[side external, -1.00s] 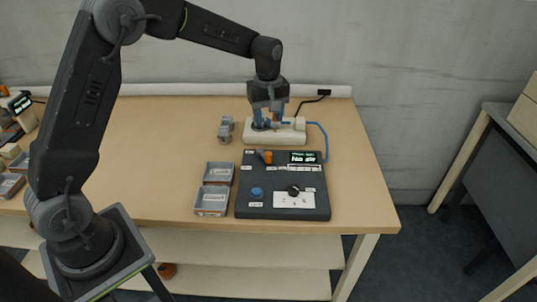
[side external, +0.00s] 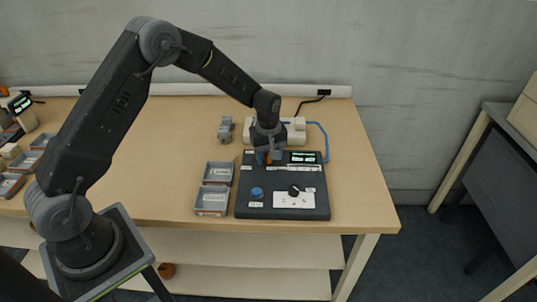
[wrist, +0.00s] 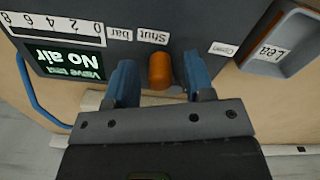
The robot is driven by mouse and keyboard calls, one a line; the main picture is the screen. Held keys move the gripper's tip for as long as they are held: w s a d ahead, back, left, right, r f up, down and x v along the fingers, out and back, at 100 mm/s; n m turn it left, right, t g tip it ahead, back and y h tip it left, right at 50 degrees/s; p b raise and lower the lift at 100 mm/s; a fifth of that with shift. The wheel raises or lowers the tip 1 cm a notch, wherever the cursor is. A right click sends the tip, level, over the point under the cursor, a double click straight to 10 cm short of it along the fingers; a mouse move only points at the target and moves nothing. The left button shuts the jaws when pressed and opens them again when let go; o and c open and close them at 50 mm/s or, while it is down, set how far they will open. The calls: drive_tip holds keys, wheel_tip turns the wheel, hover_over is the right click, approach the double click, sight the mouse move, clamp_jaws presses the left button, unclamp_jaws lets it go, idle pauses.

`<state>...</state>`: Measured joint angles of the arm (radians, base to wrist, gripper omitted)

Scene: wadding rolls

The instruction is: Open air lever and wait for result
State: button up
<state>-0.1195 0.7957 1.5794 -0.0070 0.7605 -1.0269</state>
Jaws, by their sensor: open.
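The dark control panel (side external: 270,180) lies on the table. Its orange air lever (wrist: 160,72) shows in the wrist view between my gripper's two blue fingers, close to the "Shut" label (wrist: 152,36). The "Open" label (wrist: 222,48) is to the right of it there. My gripper (side external: 268,158) is over the panel's far left part, open, with a finger on either side of the lever; I cannot tell whether they touch it. It partly hides the lever in the side view. The display (wrist: 60,62) reads "No air" in the wrist view and also shows in the side view (side external: 303,157).
A cream block (side external: 293,132) stands behind the panel, with a blue hose (side external: 324,140) curving from it towards the panel. Two grey trays (side external: 211,201) sit left of the panel, and a grey part (side external: 225,130) lies behind them. The table right of the panel is clear.

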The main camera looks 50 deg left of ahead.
drive_tip(key=shift+c, duration=0.4)
clamp_jaws()
drive_tip(key=shift+s+a+m, duration=0.25)
drive_tip(key=shift+s+m, duration=0.35)
drive_tip(key=shift+m, duration=0.7)
drive_tip(key=m, duration=0.1)
drive_tip(key=s+a+m, duration=0.1)
drive_tip(key=m, duration=0.1)
drive_tip(key=shift+s+m, duration=0.2)
drive_tip(key=shift+m, duration=0.1)
drive_tip(key=shift+s+a+m, duration=0.35)
drive_tip(key=shift+a+m, duration=0.15)
drive_tip(key=shift+m, duration=0.7)
drive_tip(key=shift+s+a+m, duration=0.15)
drive_tip(key=shift+a+m, duration=0.2)
drive_tip(key=shift+m, duration=0.5)
drive_tip(key=shift+s+a+m, duration=0.15)
drive_tip(key=shift+a+m, duration=0.2)
drive_tip(key=shift+m, duration=0.5)
drive_tip(key=shift+a, duration=0.1)
